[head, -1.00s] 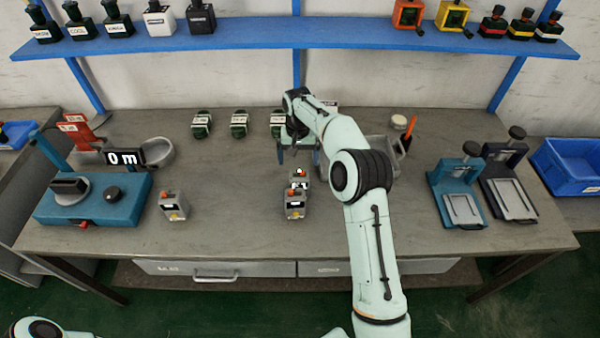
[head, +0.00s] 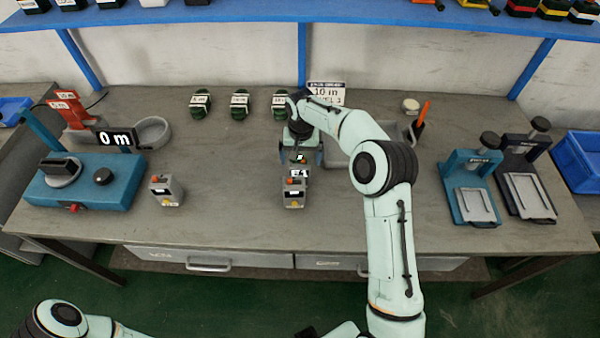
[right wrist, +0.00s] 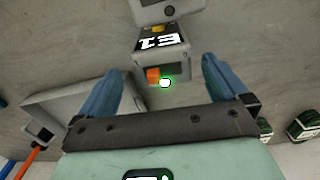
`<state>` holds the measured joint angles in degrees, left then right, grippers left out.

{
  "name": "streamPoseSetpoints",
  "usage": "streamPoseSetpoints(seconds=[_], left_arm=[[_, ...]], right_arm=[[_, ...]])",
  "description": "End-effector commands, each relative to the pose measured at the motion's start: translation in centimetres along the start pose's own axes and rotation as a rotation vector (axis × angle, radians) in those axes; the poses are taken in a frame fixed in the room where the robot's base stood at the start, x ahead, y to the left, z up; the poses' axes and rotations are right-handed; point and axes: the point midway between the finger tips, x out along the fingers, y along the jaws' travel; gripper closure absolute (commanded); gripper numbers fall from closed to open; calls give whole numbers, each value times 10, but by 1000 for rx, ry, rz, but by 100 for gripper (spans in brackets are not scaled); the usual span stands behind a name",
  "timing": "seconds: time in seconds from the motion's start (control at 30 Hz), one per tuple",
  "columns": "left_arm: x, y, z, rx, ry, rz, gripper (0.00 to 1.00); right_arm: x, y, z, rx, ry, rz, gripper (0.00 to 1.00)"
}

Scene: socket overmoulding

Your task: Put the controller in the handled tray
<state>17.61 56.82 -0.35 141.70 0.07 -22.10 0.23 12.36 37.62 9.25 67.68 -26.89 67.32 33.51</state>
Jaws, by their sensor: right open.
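Two grey controllers stand one behind the other at the middle of the bench. The rear controller (head: 299,172) is partly hidden by my right gripper (head: 301,157). The front controller (head: 293,194) has an orange button. In the right wrist view the rear controller (right wrist: 162,66) shows an orange button, a lit green-white lamp and a label, between the open fingers of my right gripper (right wrist: 162,78). No finger clearly touches it. A grey tray (head: 335,158), probably the handled one, is partly behind my right arm; its rim also shows in the right wrist view (right wrist: 75,95). My left gripper is out of view.
Another grey controller (head: 166,190) stands at the left, beside a blue cable-measuring device (head: 85,188). Several dark green coils (head: 240,104) lie at the back. Two clamp stands (head: 470,190) are at the right. The bench between the left controller and the middle pair is clear.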

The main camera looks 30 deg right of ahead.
Motion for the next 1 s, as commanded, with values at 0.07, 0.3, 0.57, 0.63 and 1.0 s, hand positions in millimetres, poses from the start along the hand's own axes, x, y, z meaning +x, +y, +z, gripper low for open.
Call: streamPoseSetpoints(seconds=[0.07, 0.3, 0.57, 0.63, 1.0], left_arm=[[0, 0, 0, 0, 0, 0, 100], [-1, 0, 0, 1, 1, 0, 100], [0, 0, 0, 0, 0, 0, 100], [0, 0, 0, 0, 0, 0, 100], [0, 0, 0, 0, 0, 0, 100]], right_arm=[[4, 0, 0, 0, -1, 0, 0], [35, -3, 0, 0, -3, 0, 0], [52, -3, 0, 1, 2, -1, 0], [51, -3, 0, 1, 1, -1, 0], [51, -3, -1, 1, 2, -1, 63]])
